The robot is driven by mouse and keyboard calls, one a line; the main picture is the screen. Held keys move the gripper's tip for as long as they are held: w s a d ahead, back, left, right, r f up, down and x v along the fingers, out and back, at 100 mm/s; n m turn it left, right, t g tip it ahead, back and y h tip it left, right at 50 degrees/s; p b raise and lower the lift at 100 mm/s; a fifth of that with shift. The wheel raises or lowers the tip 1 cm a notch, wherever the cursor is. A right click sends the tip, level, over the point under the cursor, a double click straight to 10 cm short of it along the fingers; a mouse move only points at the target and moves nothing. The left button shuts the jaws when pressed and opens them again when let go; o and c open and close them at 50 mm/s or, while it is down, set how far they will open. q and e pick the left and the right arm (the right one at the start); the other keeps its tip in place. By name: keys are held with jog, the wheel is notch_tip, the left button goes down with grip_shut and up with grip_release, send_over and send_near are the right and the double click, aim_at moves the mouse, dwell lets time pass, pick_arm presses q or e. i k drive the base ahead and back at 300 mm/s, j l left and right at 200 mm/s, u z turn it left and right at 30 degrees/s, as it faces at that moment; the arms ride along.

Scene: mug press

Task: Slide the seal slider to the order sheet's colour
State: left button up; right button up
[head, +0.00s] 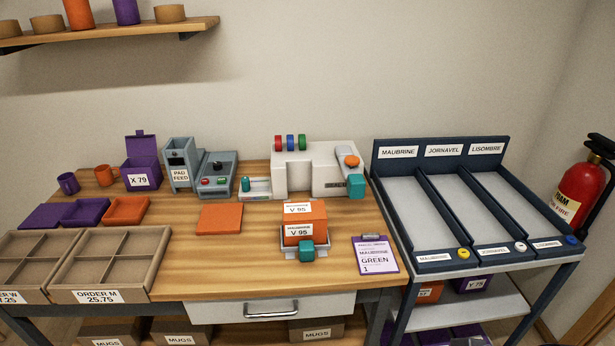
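The order sheet (375,256) lies on a purple clipboard at the table's front right; it reads MAUBRINE, GREEN, 1. The white press machine (312,178) stands at the back of the table. Red (279,142), blue (290,142) and green (302,142) rolls sit side by side on its top. A teal knob (245,184) stands near the left end of a low pale plate at the machine's left; I cannot tell whether this is the seal slider. A teal block (357,187) and an orange knob (351,161) are at the machine's right end. Neither gripper is in view.
An orange V 95 box (304,226) sits on a small stand with a teal handle (306,248). A grey pad feed unit (179,165), an orange sheet (219,218) and cardboard order trays (112,258) are left. A three-lane rack (450,210) stands right.

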aim_at(245, 181)
jog(key=i+l+z, duration=0.15)
jog(key=i+z, duration=0.3)
jog(key=i, duration=0.6)
